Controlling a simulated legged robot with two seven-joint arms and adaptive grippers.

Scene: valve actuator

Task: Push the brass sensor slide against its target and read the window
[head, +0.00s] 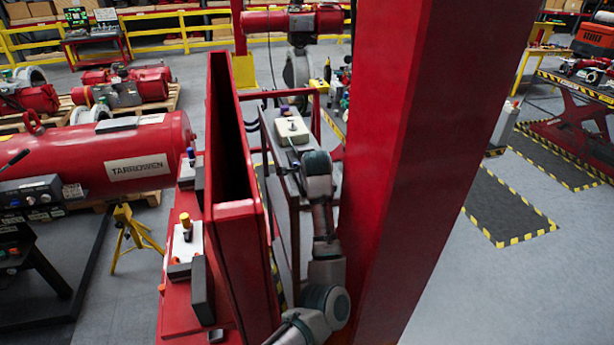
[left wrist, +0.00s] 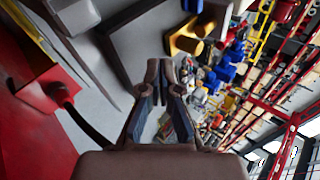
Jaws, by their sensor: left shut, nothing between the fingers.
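My left gripper (left wrist: 160,65) is in the left wrist view, its two dark fingers together and nothing between them. A yellow cylinder (left wrist: 186,43) stands beyond and right of the fingertips, apart from them in the picture; I cannot tell the depth between them. In the head view a small brass-yellow knob (head: 185,219) stands on a white-faced unit on the red bench at the left. I cannot tell whether this is the sensor slide, and no readable window shows. One jointed grey arm of mine rises from the bottom centre; its fingers are not clear there.
A tall red post (head: 405,130) fills the centre right, and a hollow red upright (head: 240,215) stands left of the arm. A pale box (head: 291,131) sits on a cart behind the arm.

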